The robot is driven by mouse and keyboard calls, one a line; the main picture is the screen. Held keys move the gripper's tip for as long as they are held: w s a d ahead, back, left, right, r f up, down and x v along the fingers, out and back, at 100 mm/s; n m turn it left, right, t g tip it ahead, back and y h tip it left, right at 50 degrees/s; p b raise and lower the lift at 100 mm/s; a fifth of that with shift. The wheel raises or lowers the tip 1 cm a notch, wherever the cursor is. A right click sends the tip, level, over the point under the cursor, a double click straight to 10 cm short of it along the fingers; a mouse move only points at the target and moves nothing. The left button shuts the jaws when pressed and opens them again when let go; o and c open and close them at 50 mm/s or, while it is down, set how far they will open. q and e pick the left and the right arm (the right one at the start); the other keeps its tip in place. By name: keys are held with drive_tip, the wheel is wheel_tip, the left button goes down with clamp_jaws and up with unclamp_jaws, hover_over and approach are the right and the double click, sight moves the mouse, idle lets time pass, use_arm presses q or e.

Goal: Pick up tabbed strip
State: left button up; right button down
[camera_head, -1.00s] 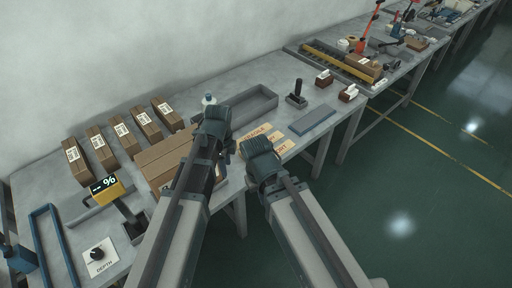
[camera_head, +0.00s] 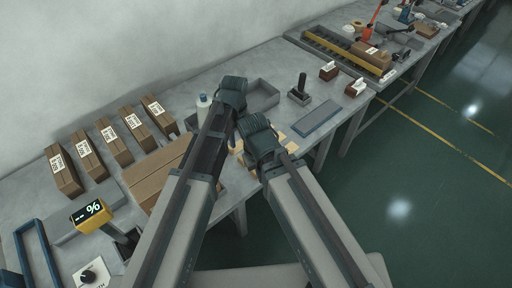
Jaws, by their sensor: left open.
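Tan flat strips lie on the grey table under my arms; one edge (camera_head: 291,147) shows right of my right gripper. In the earlier frame these tan pieces carry dark lettering; now they are mostly hidden, and I cannot tell which is the tabbed strip. My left gripper (camera_head: 232,90) is open and empty-looking, above the table in front of a grey open tray (camera_head: 263,101). My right gripper (camera_head: 259,130) is over the tan strips, seen from behind; its fingertips are hidden.
A white bottle (camera_head: 203,106) stands just left of my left gripper. Several labelled brown boxes (camera_head: 115,145) line the wall side. A yellow display (camera_head: 91,214) stands front left.

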sight(241, 159)
use_arm(q)
wheel_tip(241, 159, down, 9)
drive_tip(key=b, duration=0.8)
drive_tip(key=shift+s+r+b, duration=0.1)
drive_tip(key=shift+r+b, duration=0.05)
drive_tip(key=shift+b, duration=0.2)
drive_tip(key=f+b, duration=0.5)
drive_tip(key=shift+w+d+f, duration=0.1)
drive_tip(key=shift+w+d, duration=0.1)
drive_tip(key=shift+w, duration=0.15)
clamp_jaws()
